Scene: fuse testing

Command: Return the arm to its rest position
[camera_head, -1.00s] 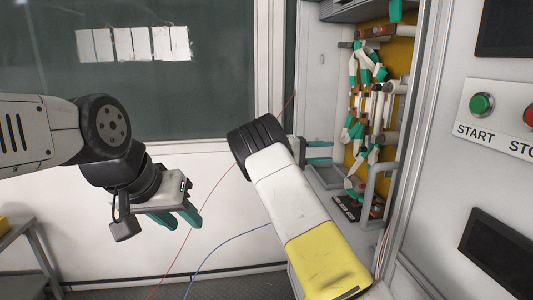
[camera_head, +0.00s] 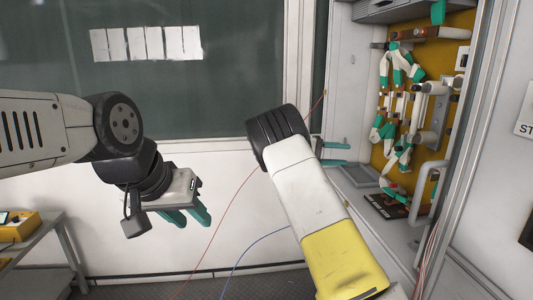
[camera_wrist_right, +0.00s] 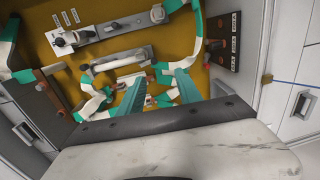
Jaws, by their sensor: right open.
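My right arm reaches up from the bottom middle of the head view, with a white and yellow link. My right gripper (camera_head: 336,153) is open and empty. Its teal fingers point right, toward the open cabinet (camera_head: 343,95), and are apart from the fuse panel (camera_head: 432,110). In the right wrist view my right gripper (camera_wrist_right: 158,88) shows two spread fingers with nothing held, in front of the yellow panel (camera_wrist_right: 150,55). My left gripper (camera_head: 187,216) hangs at the left of the head view, fingers apart and empty.
A grey handle (camera_head: 428,190) stands at the cabinet's right edge. A side table (camera_head: 30,248) with a yellow device (camera_head: 20,228) is at lower left.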

